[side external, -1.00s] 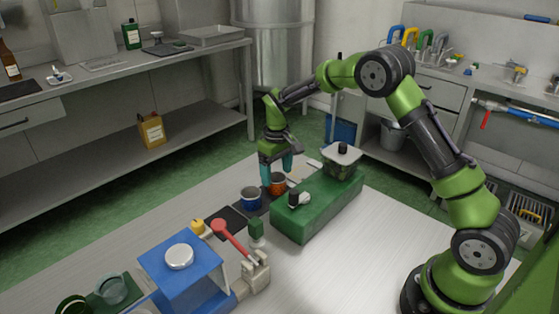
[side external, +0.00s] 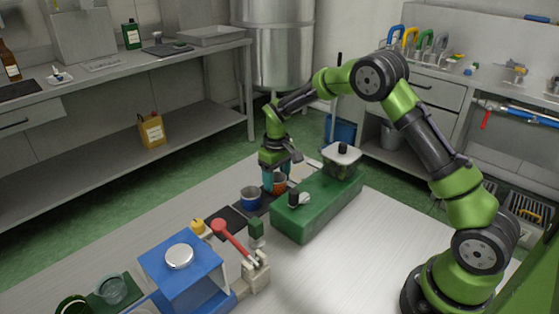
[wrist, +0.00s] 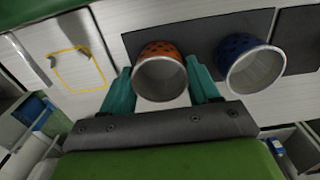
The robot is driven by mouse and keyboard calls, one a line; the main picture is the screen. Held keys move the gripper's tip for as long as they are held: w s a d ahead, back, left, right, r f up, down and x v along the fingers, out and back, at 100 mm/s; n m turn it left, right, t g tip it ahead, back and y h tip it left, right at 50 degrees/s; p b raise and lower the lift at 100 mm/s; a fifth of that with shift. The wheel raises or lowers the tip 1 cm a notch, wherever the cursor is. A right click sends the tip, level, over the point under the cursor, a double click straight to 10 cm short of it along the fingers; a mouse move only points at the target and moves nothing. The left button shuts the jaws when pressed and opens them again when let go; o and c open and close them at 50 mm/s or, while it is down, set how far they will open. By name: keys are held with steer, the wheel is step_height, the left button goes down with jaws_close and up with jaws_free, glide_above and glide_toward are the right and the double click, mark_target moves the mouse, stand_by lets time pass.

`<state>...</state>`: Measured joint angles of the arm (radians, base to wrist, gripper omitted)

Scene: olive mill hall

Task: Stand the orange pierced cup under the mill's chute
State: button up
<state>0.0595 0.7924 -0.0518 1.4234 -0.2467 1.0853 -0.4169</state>
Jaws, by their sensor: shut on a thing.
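The orange pierced cup (side external: 280,186) stands upright on a dark mat behind the green machine, partly hidden by a finger. My gripper (side external: 273,186) is low at the cup, with its teal fingers on either side. In the wrist view the orange cup (wrist: 158,50) sits between the two fingers of my gripper (wrist: 158,68), its open rim facing the camera. My gripper is shut on it. The long green machine (side external: 318,208), with a clear lidded container (side external: 341,160) on top, stands just right of the cup. I cannot make out a chute for certain.
A blue pierced cup (side external: 250,199) stands close left of the orange one and in the wrist view (wrist: 252,66) is to its right. A yellow outline (wrist: 78,68) marks a pale surface.

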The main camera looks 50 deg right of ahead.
steer(key=shift+r, duration=0.1)
step_height(320, 180, up, 6)
steer(key=shift+r, duration=0.25)
stand_by(0.6)
steer(key=w+d, duration=0.3)
steer(key=d, duration=0.8)
steer(key=shift+s+d+f, duration=0.1)
steer(key=shift+s+f, duration=0.05)
steer(key=shift+f, duration=1.35)
steer(key=shift+s+d+f, duration=0.1)
steer(key=shift+f, duration=1.4)
steer(key=shift+s+f, duration=0.1)
steer(key=shift+s, duration=1.4)
steer(key=shift+s+f, duration=0.1)
